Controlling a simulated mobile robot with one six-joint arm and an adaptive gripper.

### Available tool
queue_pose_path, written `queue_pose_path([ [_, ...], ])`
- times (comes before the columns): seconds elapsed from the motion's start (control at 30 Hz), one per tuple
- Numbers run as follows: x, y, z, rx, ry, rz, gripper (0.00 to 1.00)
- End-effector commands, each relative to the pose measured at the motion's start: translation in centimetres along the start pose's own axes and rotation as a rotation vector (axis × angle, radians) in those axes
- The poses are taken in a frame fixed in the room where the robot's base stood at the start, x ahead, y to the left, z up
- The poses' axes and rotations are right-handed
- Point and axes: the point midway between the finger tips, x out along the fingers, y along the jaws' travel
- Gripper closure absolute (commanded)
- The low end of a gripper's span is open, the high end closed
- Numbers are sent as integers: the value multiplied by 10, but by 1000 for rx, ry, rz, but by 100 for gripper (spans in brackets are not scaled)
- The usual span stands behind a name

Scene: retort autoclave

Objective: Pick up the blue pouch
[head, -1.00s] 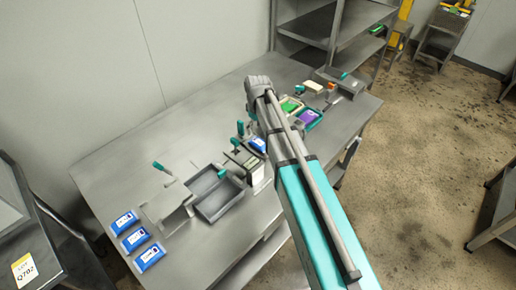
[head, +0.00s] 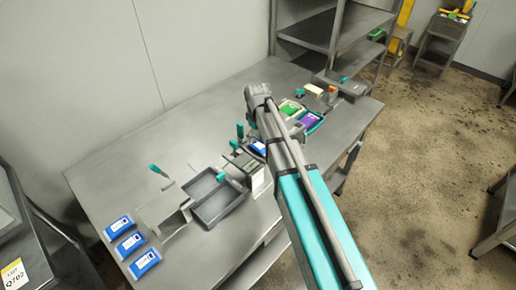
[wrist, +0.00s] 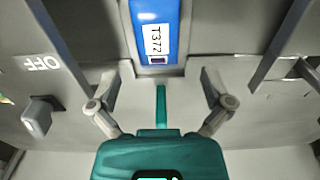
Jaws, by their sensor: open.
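A blue pouch (wrist: 153,30) with a white label reading T372 lies in a grey holder ahead of my gripper in the wrist view. Its far end is cut off by the top of the picture. My gripper (wrist: 158,80) is open, with one finger on each side of the pouch's near end and nothing held. In the head view a blue pouch (head: 258,148) shows partly behind my arm, and my fingers cannot be made out there. Several more blue pouches (head: 130,243) lie in a row at the table's left end.
A grey tray (head: 216,203) and teal-handled fixtures stand left of my arm. Green and purple items (head: 308,117) in trays lie beyond it. In the wrist view, grey walls flank the pouch, and a switch (wrist: 37,118) marked OFF is at left. The table's back left is clear.

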Motion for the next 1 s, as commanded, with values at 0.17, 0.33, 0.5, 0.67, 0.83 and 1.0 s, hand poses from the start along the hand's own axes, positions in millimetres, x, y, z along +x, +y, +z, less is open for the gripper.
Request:
queue_pose_path([
  [0.17,10,1,-1,0,0,0,0],
  [0.33,23,2,-1,0,0,0,0],
  [0.5,36,3,-2,0,0,0,0],
  [0.67,46,3,-2,0,0,0,0],
  [0.83,51,3,-2,0,0,0,0],
  [1.0,51,3,-2,0,0,0,0],
])
